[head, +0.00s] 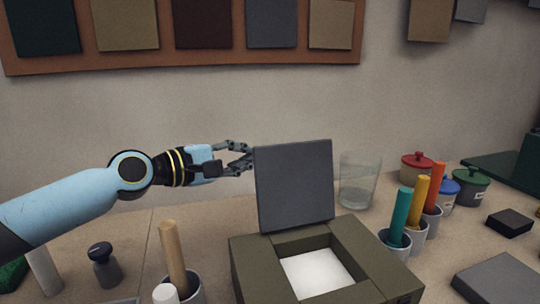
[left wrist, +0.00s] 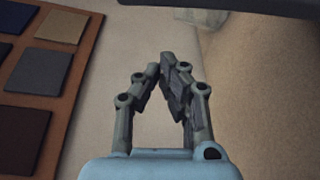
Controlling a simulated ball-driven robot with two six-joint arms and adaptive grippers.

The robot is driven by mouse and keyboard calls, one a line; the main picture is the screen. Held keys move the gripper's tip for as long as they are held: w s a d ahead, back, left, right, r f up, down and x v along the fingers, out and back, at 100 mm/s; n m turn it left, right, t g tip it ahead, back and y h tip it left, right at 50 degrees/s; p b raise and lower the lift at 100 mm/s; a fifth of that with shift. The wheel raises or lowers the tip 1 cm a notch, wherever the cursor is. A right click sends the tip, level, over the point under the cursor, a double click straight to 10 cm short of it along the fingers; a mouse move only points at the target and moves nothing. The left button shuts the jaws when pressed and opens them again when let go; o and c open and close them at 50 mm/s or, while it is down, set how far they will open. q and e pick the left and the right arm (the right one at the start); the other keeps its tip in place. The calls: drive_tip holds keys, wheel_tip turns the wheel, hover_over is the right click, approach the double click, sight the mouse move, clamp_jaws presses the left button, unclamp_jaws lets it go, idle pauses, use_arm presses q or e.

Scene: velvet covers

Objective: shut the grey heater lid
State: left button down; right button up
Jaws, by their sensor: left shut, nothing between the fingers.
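The grey heater lid (head: 294,186) stands upright at the back edge of the olive heater box (head: 262,272) in the head view. The box is open on top and shows a pale inside. My left gripper (head: 248,158) is just left of the lid's upper left edge, at about the height of its top; I cannot tell whether it touches. In the left wrist view its fingers (left wrist: 165,70) come together at the tips with nothing between them. A dark edge across the top of that view (left wrist: 220,8) looks like the lid. My right gripper is not in view.
A clear glass (head: 360,182) stands right of the lid. Cups with teal, yellow and orange rods (head: 422,205) and lidded pots (head: 417,168) are on the right. A wooden rod in a cup (head: 173,256) and a dark stamp (head: 104,266) stand at front left.

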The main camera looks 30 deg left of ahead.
sight(272, 153)
use_arm(q)
drive_tip(key=d, duration=0.1)
drive_tip(key=w+d+p, duration=0.1)
drive_tip(key=d, duration=0.1)
drive_tip(key=w+d+p, duration=0.1)
drive_tip(key=shift+d+r, duration=0.25)
drive_tip(key=shift+d, duration=0.05)
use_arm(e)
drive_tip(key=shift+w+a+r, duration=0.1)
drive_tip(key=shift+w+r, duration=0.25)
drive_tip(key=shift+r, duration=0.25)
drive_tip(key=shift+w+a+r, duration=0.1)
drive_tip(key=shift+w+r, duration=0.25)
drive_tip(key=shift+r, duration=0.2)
